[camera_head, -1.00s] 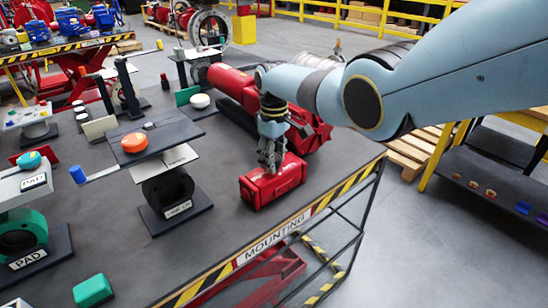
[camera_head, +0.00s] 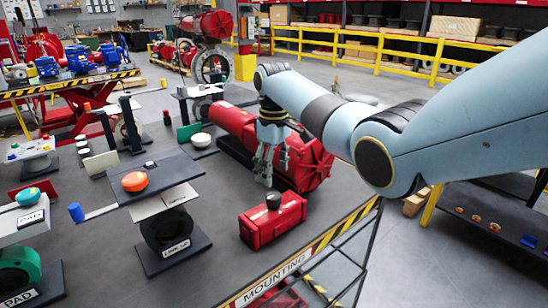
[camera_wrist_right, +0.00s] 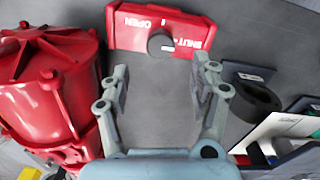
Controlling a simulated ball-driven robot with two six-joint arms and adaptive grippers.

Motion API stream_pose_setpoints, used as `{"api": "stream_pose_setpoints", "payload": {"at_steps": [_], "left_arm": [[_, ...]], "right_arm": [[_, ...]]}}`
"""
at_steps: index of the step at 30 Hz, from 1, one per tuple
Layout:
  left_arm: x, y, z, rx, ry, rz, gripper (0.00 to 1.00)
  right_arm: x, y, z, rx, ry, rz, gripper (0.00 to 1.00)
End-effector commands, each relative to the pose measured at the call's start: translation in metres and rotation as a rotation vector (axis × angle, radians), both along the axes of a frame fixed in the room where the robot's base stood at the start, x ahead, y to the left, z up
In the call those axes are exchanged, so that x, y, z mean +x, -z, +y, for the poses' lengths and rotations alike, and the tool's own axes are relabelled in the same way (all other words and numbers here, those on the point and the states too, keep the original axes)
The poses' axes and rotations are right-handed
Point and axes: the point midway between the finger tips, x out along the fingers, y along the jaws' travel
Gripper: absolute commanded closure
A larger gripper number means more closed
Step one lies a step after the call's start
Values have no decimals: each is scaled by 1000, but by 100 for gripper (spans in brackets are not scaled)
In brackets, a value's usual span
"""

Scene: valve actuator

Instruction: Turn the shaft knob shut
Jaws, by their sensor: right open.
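The red box (camera_head: 273,221) sits on the dark table near its front edge, with a dark round knob (camera_head: 273,201) on top. In the right wrist view the red box (camera_wrist_right: 185,30) carries the words OPEN and SHUT. The grey knob (camera_wrist_right: 161,43) is between them, with a small light mark on its side towards SHUT. My right gripper (camera_head: 271,174) is open and empty, above and behind the box, apart from the knob. In the wrist view its fingers (camera_wrist_right: 162,75) are spread, with the knob beyond them. My left gripper is not in view.
A large red cylinder (camera_head: 297,160) lies behind the box, close to my right gripper. A stand with an orange knob (camera_head: 135,181) is to the left. A striped MOUNTING edge (camera_head: 300,258) borders the table front. The table between stand and box is clear.

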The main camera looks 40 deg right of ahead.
Motion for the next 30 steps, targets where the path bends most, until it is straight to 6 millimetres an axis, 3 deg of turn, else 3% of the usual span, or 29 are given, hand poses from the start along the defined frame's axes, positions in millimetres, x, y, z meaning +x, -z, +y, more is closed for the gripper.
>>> {"api": "stream_pose_setpoints", "payload": {"at_steps": [3, 7, 24, 28, 30], "left_arm": [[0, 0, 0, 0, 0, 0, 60], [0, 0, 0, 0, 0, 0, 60], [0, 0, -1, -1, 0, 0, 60], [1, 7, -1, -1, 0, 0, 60], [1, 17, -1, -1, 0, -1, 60]], "right_arm": [[0, -20, 0, 0, 1, -2, 37], [0, -32, 0, 0, 1, -1, 37], [0, -35, 0, 1, 0, 1, 37], [-10, -15, 0, 1, 0, 25, 37], [-25, 16, 2, 3, -2, 63, 37]]}}
